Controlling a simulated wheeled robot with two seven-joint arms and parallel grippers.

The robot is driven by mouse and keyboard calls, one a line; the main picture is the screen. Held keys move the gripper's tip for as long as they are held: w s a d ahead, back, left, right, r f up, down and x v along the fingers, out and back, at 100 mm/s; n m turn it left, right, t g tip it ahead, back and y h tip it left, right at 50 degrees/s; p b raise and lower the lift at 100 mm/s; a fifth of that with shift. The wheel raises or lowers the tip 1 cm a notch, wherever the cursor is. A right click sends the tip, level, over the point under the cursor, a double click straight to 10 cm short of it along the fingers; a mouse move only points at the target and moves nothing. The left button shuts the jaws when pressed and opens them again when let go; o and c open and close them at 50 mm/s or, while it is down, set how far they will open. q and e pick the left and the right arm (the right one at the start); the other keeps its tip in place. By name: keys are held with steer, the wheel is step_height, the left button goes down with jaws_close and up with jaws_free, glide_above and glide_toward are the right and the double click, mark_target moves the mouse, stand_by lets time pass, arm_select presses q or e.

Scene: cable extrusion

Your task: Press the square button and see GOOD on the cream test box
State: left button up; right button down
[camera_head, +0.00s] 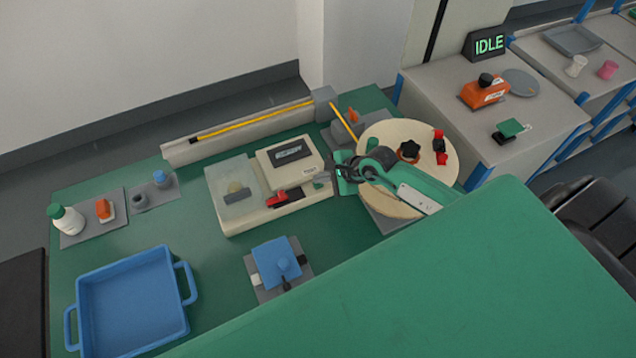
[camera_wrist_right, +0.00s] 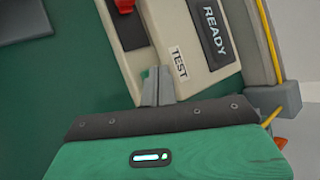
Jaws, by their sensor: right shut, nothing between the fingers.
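The cream test box (camera_head: 289,180) stands on the green bench in the middle of the head view. Its dark display (camera_head: 289,152) is too small to read there, but in the right wrist view the display (camera_wrist_right: 213,35) reads READY. A TEST label (camera_wrist_right: 178,63) is beside it. A small green patch, likely the square button (camera_wrist_right: 145,73), shows right at the fingertips and is mostly hidden by them. My right gripper (camera_head: 320,182) is shut and empty at the box's right end; in the wrist view its fingertips (camera_wrist_right: 158,76) are over the button, and contact cannot be told. My left gripper is out of view.
A red clamp (camera_head: 278,199) sits on the box's front part, left of my fingers. A cable trough (camera_head: 240,134) with a yellow cable runs behind. A round cream disc (camera_head: 398,137) lies under my right arm. A blue tray (camera_head: 130,300) and blue-topped fixture (camera_head: 275,262) stand in front.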

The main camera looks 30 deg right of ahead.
mark_target(322, 185)
steer(key=shift+f+b, duration=0.5)
stand_by(0.4)
steer(key=shift+r, duration=0.1)
steer(key=shift+r+p, duration=0.65)
steer(key=shift+r, duration=0.15)
steer(key=shift+r+p, duration=1.7)
steer(key=shift+r, duration=0.85)
steer(key=shift+s+f, duration=0.1)
